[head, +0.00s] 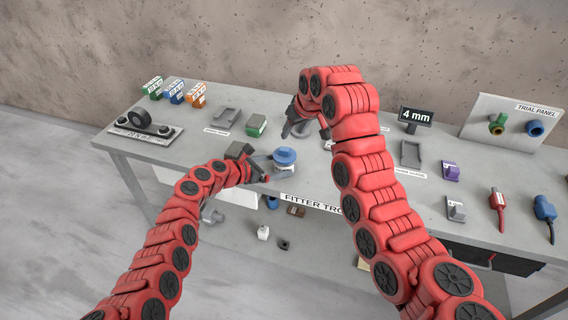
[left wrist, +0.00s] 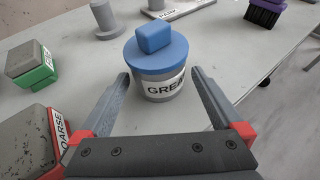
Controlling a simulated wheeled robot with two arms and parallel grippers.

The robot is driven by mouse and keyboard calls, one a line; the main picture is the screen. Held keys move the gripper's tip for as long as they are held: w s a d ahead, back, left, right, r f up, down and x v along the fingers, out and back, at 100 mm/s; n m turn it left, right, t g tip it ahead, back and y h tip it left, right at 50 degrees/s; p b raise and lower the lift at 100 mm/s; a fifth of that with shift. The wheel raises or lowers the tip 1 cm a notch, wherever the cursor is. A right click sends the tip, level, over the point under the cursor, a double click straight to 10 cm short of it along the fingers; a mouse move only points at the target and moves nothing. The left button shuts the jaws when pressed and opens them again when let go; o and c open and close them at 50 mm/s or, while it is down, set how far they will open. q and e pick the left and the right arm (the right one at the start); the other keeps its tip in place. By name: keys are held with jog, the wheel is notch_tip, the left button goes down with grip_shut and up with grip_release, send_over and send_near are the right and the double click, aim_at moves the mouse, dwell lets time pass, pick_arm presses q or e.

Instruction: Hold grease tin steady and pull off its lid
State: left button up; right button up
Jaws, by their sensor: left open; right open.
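The grease tin (left wrist: 160,88) is a grey can with a white label partly reading GREASE. Its blue lid (left wrist: 160,55) with a block-shaped blue knob sits on top. In the head view the blue lid (head: 285,155) is near the bench's front edge. My left gripper (head: 262,166) is open, with its fingertips on either side of the tin's near part in the left wrist view (left wrist: 160,80); I cannot tell whether they touch it. My right gripper (head: 306,131) is open and empty, behind and above the tin in the head view, pointing downward.
In the left wrist view, a green-sided block (left wrist: 32,65) and a block marked COARSE (left wrist: 40,135) stand left of the tin. A 4 mm sign (head: 416,115) and the trial panel (head: 515,120) stand at the right. A lower shelf holds small parts.

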pick_arm(q)
jog(key=x, duration=0.2)
jog(key=shift+w+d+f, duration=0.2)
jog(key=shift+d, duration=0.1)
jog(key=shift+w+d, duration=0.3)
jog(key=shift+w, duration=0.2)
grip_shut()
dwell(0.6)
dwell(1.1)
grip_release()
jog(key=shift+s, duration=0.1)
